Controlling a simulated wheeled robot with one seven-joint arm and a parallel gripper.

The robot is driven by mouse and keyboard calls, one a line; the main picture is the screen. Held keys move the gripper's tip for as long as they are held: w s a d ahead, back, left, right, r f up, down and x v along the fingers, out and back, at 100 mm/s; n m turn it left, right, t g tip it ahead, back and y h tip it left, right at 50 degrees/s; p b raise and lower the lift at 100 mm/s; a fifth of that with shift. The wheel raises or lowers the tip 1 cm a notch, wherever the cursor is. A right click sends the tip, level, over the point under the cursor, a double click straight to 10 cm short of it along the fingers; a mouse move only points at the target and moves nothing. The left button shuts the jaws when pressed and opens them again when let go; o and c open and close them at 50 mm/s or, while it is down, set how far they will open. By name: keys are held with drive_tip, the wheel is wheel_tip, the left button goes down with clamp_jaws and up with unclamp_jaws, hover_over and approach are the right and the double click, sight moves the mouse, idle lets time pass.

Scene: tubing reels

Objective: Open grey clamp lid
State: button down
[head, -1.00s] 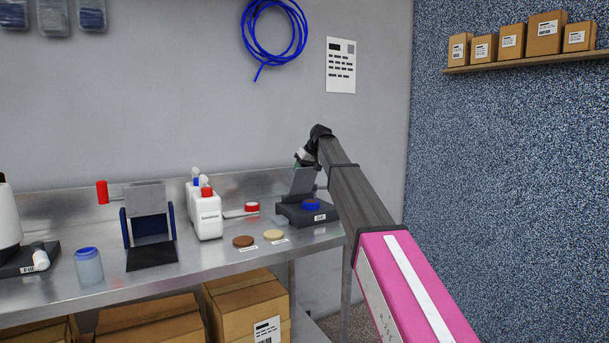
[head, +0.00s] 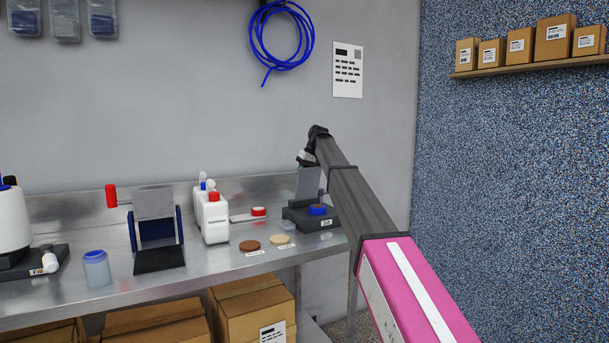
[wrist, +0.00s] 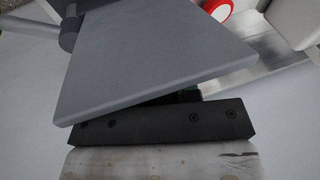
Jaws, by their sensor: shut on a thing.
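The grey clamp lid (head: 309,184) stands raised, close to upright, above its dark base (head: 297,216) at the right end of the bench. A blue ring with a brown top (head: 317,209) sits on the base in front of the lid. My gripper (head: 305,160) is at the lid's upper edge and is shut on it. In the wrist view the lid (wrist: 150,55) is a broad grey plate, with a dark round hinge-like part at its upper left. My gripper (wrist: 185,98) shows below it as a dark screwed bar; the contact itself is mostly hidden.
A white bottle with a red cap (head: 214,217) stands left of the clamp. Brown (head: 249,245) and cream (head: 279,239) discs lie in front. A blue stand with a grey plate (head: 155,230) and a blue-capped jar (head: 96,269) are further left. The wall is close behind.

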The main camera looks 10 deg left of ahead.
sight(313, 180)
drive_tip(key=c, duration=0.8)
unclamp_jaws()
drive_tip(key=v, duration=1)
drive_tip(key=shift+d+r, duration=0.15)
drive_tip(key=shift+r, duration=0.15)
